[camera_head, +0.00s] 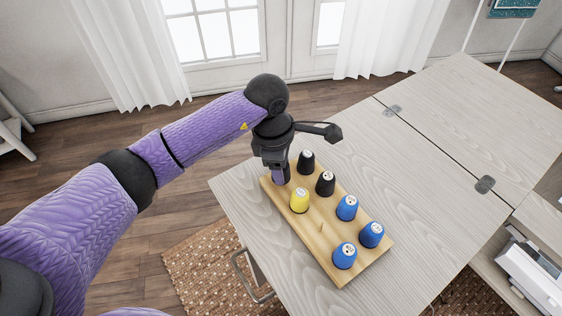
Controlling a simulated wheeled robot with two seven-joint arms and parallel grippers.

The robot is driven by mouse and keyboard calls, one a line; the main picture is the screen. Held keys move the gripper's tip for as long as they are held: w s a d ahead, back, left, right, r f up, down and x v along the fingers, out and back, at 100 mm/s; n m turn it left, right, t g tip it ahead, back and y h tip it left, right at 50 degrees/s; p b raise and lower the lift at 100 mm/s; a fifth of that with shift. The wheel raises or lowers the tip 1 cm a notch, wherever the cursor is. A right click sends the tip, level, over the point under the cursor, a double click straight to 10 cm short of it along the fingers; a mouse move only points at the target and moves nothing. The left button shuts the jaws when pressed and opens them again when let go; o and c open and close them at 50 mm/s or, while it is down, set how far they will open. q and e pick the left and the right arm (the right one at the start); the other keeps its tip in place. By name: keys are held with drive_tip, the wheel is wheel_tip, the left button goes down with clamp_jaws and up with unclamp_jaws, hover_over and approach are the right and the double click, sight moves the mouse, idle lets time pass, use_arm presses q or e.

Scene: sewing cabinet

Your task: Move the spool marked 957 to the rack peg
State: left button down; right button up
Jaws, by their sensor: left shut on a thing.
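A light wooden rack (333,270) lies on the table. It holds two black spools (306,162), a yellow spool (299,201) and three blue spools (347,208). One bare peg (320,228) stands near the rack's front left edge, between the yellow spool and the nearest blue one. My left gripper (280,172) points down over the rack's far left corner, shut on a purple spool (281,178) that is mostly hidden by the fingers. The spools' labels are too small to read, so I cannot tell which is 957. My right gripper is not in view.
The pale wooden table (440,180) is clear to the right of the rack. Metal hinges (485,184) sit along its seam. A white sewing machine (535,275) stands lower at the right. A metal handle (250,280) sticks out at the table's left side.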

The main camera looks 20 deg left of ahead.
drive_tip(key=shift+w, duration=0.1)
use_arm(q)
drive_tip(key=shift+c, duration=2.2)
unclamp_jaws()
drive_tip(key=o, duration=0.3)
drive_tip(key=shift+o, duration=0.2)
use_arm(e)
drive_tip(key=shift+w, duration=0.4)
